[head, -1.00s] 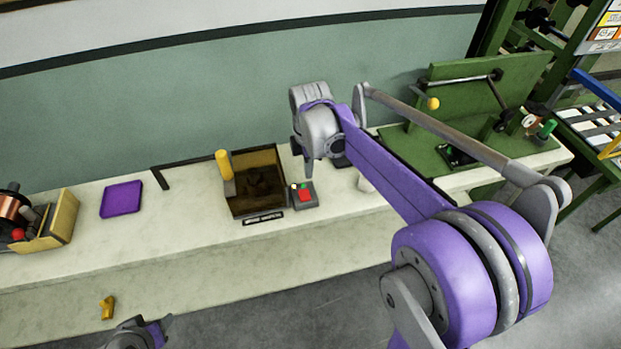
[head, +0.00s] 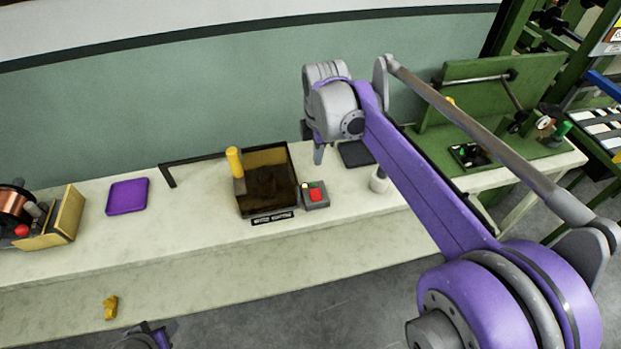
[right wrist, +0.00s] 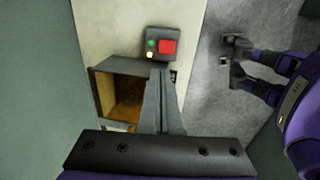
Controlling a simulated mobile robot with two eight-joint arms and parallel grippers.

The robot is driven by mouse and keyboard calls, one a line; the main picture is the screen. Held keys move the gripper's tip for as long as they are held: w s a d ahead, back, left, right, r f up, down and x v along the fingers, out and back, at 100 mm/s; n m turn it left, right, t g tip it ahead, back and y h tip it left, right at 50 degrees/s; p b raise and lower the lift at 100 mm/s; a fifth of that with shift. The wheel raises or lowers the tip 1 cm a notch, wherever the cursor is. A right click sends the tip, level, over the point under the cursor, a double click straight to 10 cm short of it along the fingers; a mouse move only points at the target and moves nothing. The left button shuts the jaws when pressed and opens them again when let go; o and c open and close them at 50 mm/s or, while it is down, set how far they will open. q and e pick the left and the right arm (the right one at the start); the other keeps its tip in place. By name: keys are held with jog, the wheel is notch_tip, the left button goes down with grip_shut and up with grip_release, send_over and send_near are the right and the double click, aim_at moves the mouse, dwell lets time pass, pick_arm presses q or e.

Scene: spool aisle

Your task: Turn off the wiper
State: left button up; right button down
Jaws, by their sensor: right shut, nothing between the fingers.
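A small grey control box (head: 315,202) with a large red button sits on the pale bench. A green button and a pale, lit-looking spot are beside the red one; the box also shows in the right wrist view (right wrist: 167,47). Left of it is an open dark tray (head: 268,187) with brown contents and a yellow-handled tool (head: 236,168) at its left side, possibly the wiper. My right gripper (head: 318,160) is shut and empty, above and behind the control box, apart from it. My left gripper (head: 150,337) shows only partly at the bottom edge; its jaws are unclear.
A purple tray (head: 127,196) and a wooden box with a copper spool (head: 15,212) lie to the left. A white cylinder (head: 379,180) and dark pad stand right of the control box. A green machine (head: 500,100) is farther right. A yellow piece (head: 110,307) lies in front.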

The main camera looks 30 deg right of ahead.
send_near(314, 189)
jog(key=f, duration=0.4)
jog(key=w+f, duration=0.1)
jog(key=f, duration=0.1)
jog(key=shift+d+f, duration=0.15)
jog(key=shift+f, duration=0.25)
dwell(0.3)
jog(key=shift+w+f+g+b, duration=0.2)
jog(key=shift+f+g+b, duration=0.1)
jog(key=shift+f+b, duration=0.2)
jog(key=shift+s+r, duration=0.15)
jog(key=shift+r, duration=0.1)
